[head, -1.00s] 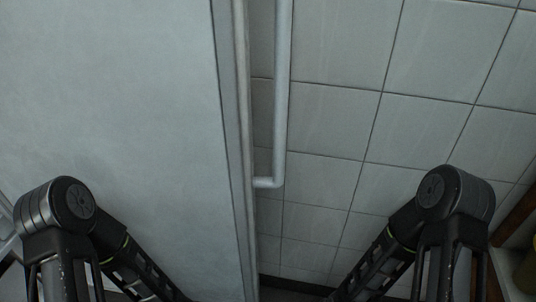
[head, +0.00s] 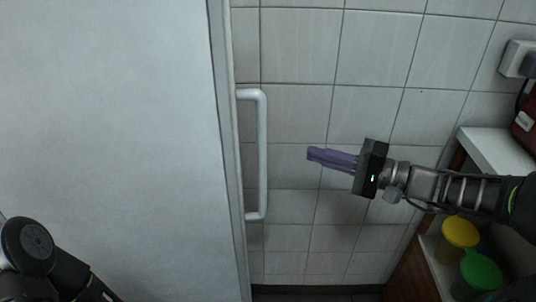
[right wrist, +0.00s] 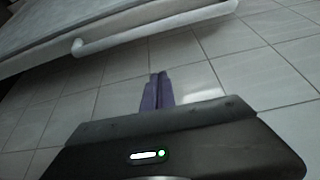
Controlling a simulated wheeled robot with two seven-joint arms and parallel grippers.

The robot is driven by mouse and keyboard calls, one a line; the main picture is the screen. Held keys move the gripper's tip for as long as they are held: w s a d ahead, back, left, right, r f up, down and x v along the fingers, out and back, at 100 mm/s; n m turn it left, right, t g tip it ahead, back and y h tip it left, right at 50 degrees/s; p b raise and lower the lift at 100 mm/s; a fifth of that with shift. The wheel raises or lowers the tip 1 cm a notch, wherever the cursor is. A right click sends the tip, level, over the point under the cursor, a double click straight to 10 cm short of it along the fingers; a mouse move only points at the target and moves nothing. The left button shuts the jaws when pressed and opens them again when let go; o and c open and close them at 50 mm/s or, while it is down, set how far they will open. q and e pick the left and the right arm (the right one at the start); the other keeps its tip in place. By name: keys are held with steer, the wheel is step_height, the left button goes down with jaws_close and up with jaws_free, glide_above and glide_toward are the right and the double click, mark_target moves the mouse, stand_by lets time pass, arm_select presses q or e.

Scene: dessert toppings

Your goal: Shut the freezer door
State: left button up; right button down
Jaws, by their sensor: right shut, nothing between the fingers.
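The freezer door (head: 110,120) is a large pale panel that fills the left of the head view, with its narrow edge showing along its right side. A white bar handle (head: 262,150) sticks out to the right of that edge. The door and its handle (right wrist: 150,32) also cross the top of the right wrist view. My right gripper (head: 309,154) is to the right of the handle, apart from it, with its purple fingers pointing left. The fingers (right wrist: 158,76) are together and empty. My left gripper is out of view; only part of the left arm shows at lower left.
A tiled wall (head: 380,60) stands behind. At the right, a shelf unit holds containers with a yellow lid (head: 460,231) and a green lid (head: 481,271). A socket (head: 517,58) is on the wall. The space between handle and right gripper is clear.

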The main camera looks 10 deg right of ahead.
steer(key=shift+s+a+r+n+y, duration=0.2)
steer(key=shift+r+n+y, duration=0.1)
steer(key=shift+n, duration=0.1)
steer(key=w+a+b, duration=0.1)
steer(key=w+a, duration=0.1)
steer(key=a, duration=0.7)
steer(key=shift+w, duration=0.2)
steer(key=shift+f, duration=0.1)
stand_by(0.3)
